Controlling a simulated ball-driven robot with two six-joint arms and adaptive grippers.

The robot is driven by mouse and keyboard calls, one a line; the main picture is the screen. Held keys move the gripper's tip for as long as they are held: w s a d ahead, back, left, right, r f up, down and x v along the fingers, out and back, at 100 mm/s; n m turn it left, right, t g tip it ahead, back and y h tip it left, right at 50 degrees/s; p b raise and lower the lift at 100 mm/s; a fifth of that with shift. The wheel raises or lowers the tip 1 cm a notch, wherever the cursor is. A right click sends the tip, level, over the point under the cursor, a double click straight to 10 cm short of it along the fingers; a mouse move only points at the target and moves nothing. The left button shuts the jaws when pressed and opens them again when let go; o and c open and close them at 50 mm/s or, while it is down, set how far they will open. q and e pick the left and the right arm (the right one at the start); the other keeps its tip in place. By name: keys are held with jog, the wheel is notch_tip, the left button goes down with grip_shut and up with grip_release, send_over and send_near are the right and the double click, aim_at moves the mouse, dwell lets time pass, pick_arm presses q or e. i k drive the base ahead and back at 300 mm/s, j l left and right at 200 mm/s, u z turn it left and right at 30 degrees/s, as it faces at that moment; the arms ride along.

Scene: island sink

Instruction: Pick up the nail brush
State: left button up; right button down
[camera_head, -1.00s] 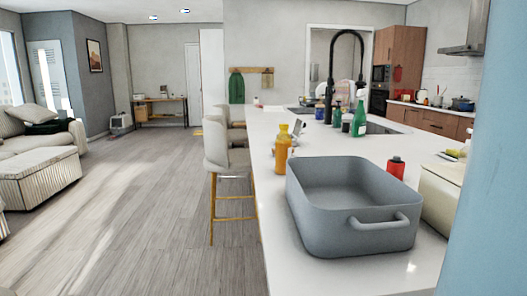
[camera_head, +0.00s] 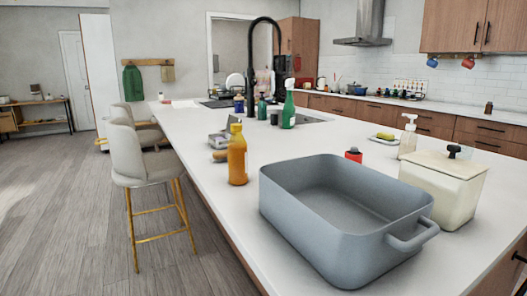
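I cannot make out a nail brush for certain. A small tan object (camera_head: 219,156) lies on the white island counter (camera_head: 225,208), left of the orange bottle, beside a small grey item (camera_head: 218,140); it is too small to tell what it is. A yellow object (camera_head: 386,136) rests on a small dish at the right side of the counter, also too small to identify surely. Neither of my grippers shows in the view.
A large grey basin (camera_head: 345,220) fills the counter's near part. Stools (camera_head: 140,155) line the left side; a black faucet (camera_head: 250,65) stands farther back.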

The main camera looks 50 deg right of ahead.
aim_at(221, 156)
jog(key=i+z, duration=0.25)
jog(key=z, duration=0.2)
jog(key=i+z, duration=0.25)
jog(key=z, duration=0.25)
jog(key=i+j+z, duration=0.1)
jog(key=i+z, duration=0.15)
jog(key=z, duration=0.2)
jog(key=i+j+z, duration=0.2)
jog(key=z, duration=0.25)
jog(key=i+j+z, duration=0.25)
jog(key=z, duration=0.25)
